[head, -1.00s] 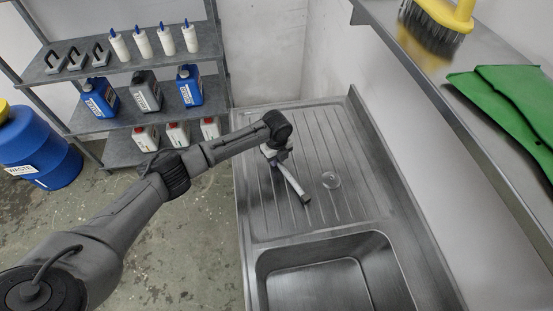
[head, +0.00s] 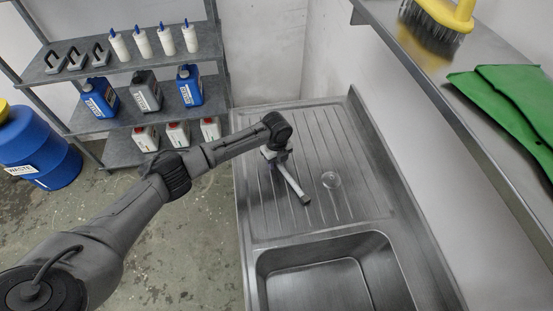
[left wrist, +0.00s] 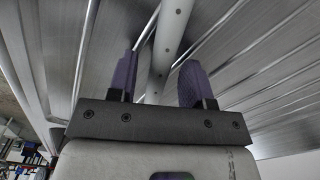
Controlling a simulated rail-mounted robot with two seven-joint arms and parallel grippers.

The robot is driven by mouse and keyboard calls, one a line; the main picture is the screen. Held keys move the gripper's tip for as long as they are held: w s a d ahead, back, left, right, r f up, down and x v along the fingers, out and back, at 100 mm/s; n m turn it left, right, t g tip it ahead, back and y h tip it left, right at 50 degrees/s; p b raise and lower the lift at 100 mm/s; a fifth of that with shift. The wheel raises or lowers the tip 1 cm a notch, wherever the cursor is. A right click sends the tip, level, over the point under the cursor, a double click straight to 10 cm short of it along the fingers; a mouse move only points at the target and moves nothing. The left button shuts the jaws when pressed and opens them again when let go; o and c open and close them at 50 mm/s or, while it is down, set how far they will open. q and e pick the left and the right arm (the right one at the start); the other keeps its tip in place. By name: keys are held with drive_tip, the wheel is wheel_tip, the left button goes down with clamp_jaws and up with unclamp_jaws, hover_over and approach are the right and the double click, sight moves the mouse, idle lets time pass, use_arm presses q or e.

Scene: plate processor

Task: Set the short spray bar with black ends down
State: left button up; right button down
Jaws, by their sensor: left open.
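The short spray bar (head: 292,183) is a slim grey bar with a dark end, lying slantwise at the ribbed steel drainboard (head: 256,215). Its far end is hidden by my left gripper (head: 276,157). In the left wrist view the bar (left wrist: 172,32) shows small holes along it and passes between the two purple-padded fingers of my left gripper (left wrist: 156,82). The fingers stand apart, with gaps beside the bar. The bar appears to rest on the drainboard. My right gripper is not in view.
The sink basin (head: 320,285) is in front. A wall shelf (head: 480,140) with a brush (head: 436,28) and green gloves (head: 505,95) overhangs at right. A bottle rack (head: 140,70) stands at left.

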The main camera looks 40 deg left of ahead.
use_arm(q)
wheel_tip(320, 180, up, 12)
drive_tip(key=shift+p, duration=0.45)
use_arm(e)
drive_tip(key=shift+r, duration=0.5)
use_arm(q)
drive_tip(key=shift+d, duration=0.1)
